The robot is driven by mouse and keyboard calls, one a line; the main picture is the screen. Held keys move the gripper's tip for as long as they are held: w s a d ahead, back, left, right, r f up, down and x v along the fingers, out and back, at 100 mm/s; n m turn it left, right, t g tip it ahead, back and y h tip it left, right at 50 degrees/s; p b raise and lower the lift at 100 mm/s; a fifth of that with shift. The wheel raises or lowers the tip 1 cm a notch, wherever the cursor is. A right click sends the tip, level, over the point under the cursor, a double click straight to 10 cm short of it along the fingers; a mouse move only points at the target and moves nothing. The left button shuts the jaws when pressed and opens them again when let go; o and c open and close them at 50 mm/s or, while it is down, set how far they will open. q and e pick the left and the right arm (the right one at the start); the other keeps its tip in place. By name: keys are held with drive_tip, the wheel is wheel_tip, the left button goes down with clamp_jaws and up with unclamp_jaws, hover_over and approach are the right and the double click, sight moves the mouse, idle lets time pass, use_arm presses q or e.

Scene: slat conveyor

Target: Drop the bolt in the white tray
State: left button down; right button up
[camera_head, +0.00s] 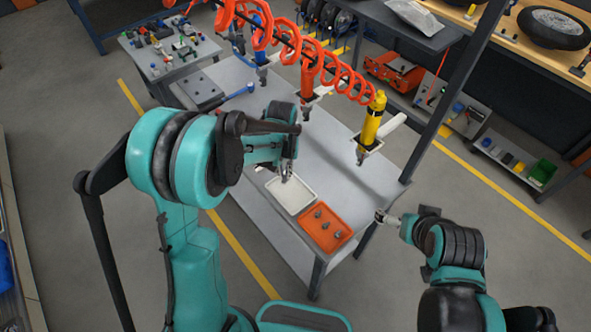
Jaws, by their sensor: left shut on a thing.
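A white tray (291,196) lies on the grey workbench near its front edge. An orange tray (326,227) sits beside it to the right, with several dark bolts (318,213) in it. My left gripper (286,178) points down over the back part of the white tray. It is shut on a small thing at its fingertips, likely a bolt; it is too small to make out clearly. My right gripper (382,215) is off the bench's right front corner, away from both trays; its fingers are too small to read.
Power tools hang over the grey workbench (338,150) on orange coiled hoses, a yellow one (372,122) nearest on the right. A dark upright post (440,100) stands to the right. The bench middle is mostly clear.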

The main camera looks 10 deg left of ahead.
use_arm(q)
drive_tip(key=shift+s+f, duration=0.1)
drive_tip(key=shift+s, duration=0.05)
drive_tip(key=b, duration=0.4)
hover_over(286, 192)
drive_tip(key=shift+s+f, duration=0.1)
drive_tip(key=shift+f, duration=2.75)
use_arm(e)
drive_tip(key=f, duration=0.4)
drive_tip(key=shift+s, duration=0.25)
use_arm(q)
drive_tip(key=c, duration=1.6)
unclamp_jaws()
drive_tip(key=shift+r, duration=0.1)
wheel_tip(286, 192, up, 12)
drive_tip(key=shift+f, duration=0.1)
